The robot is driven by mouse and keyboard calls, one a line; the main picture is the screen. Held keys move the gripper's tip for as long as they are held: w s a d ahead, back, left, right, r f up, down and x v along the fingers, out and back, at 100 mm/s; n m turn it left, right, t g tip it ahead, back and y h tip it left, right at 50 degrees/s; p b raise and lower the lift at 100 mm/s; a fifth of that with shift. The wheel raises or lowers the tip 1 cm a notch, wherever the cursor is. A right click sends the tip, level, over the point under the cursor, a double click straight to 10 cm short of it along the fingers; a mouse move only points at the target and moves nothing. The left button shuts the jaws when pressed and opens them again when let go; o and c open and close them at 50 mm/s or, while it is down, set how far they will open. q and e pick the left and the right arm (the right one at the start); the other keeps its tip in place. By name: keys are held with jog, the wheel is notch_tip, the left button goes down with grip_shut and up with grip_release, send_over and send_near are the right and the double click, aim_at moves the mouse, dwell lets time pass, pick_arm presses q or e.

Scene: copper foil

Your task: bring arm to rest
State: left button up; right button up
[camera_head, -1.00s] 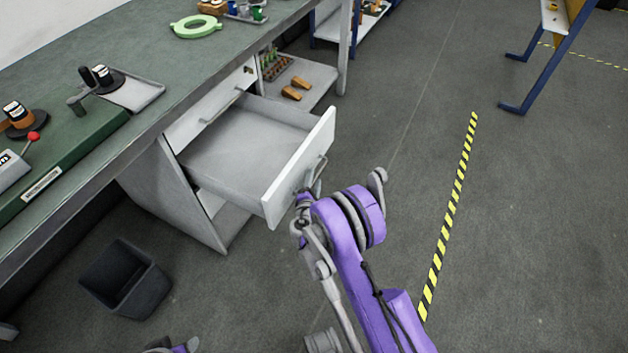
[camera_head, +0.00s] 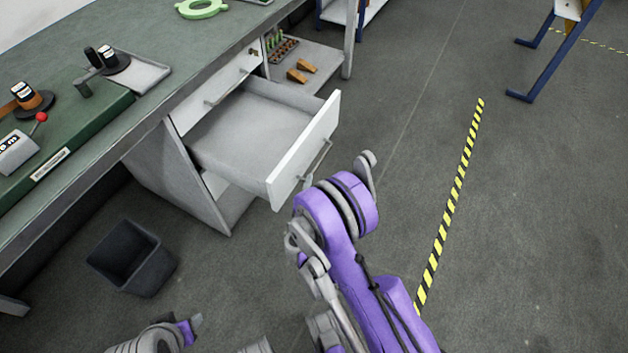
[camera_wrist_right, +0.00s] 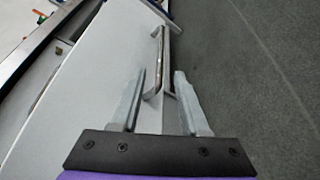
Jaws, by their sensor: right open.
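My right arm (camera_head: 345,255), purple and grey, reaches up from the bottom toward the open drawer (camera_head: 320,140). Its gripper is mostly hidden behind the wrist in the head view. In the right wrist view my right gripper (camera_wrist_right: 161,75) is open and empty, its two grey fingers apart. The drawer's metal handle (camera_wrist_right: 158,55) appears beyond and partly between the fingertips; I cannot tell the exact gap. The handle also shows in the head view (camera_head: 318,160). My left gripper (camera_head: 192,326) shows only in part at the bottom left; its jaw state is unclear.
The drawer is pulled out and looks empty. The green-topped workbench (camera_head: 130,50) runs along the left. A dark bin (camera_head: 130,260) stands on the floor below it. Open floor lies to the right, with a yellow-black stripe (camera_head: 450,205).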

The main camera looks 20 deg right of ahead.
dwell(0.5)
jog(key=s+d+r+m+g+y, duration=0.25)
jog(key=s+r+m+g, duration=0.35)
jog(key=s+r+m, duration=0.35)
jog(key=s+a+r+m+g+y, duration=0.1)
jog(key=s+a+r+m+y, duration=0.2)
jog(key=s, duration=0.6)
jog(key=s+a+r+m+g+y, duration=0.1)
jog(key=s+a+m+g+y, duration=0.25)
jog(key=s, duration=0.65)
pick_arm(q)
notch_tip(320, 180, up, 22)
jog(key=w+t+p, duration=0.1)
jog(key=p, duration=1.8)
jog(key=shift+w, duration=0.35)
pick_arm(e)
notch_tip(320, 180, up, 22)
jog(key=w+m+t, duration=0.1)
jog(key=w+t, duration=0.1)
jog(key=t, duration=0.1)
jog(key=shift+w+m+h, duration=0.25)
jog(key=shift+m+h, duration=0.05)
jog(key=shift+m, duration=0.1)
